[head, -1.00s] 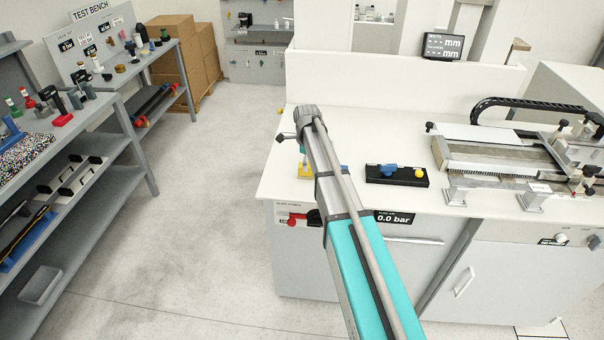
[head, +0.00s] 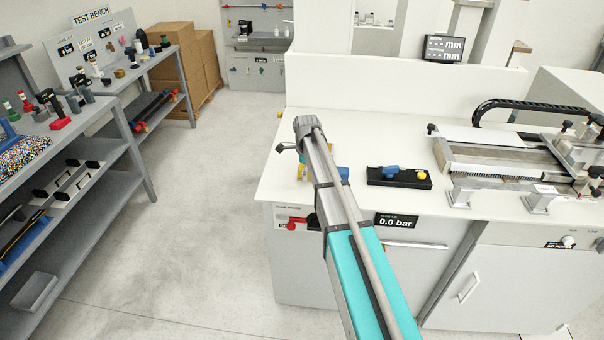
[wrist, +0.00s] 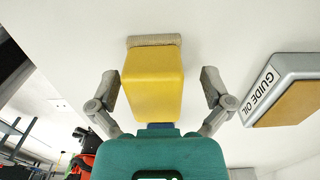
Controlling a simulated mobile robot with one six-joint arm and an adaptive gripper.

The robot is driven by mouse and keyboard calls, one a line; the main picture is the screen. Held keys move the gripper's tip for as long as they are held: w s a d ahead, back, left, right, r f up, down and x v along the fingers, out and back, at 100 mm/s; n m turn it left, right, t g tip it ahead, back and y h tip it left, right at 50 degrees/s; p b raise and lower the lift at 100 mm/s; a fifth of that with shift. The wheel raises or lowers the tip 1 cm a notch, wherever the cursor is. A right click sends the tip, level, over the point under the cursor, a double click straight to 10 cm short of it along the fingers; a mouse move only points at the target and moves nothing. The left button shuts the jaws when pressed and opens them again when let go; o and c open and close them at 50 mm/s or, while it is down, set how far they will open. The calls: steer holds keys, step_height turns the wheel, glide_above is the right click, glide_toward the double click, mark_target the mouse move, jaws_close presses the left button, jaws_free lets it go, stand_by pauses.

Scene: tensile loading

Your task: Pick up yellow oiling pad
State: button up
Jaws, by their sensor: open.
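The yellow oiling pad (wrist: 154,82) is a rounded yellow block with a beige strip (wrist: 154,41) along its far end. In the wrist view it stands between the two spread fingers of my gripper (wrist: 160,86), with a visible gap on each side. The gripper is open and holds nothing. In the head view my arm hides most of the pad and gripper, and only a bit of yellow (head: 300,172) shows at the bench's left end.
A tray labelled GUIDE OIL (wrist: 285,85) lies right of the gripper in the wrist view. A black block with blue and yellow parts (head: 398,177) sits further right on the white bench (head: 390,130). The slide machine (head: 500,160) stands beyond. A floor aisle lies left.

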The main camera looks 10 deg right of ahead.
steer(key=shift+s, duration=0.1)
steer(key=c, duration=1.2)
steer(key=shift+c, duration=0.2)
steer(key=shift+s+r, duration=0.1)
steer(key=shift+c, duration=0.7)
jaws_close()
steer(key=shift+r, duration=0.1)
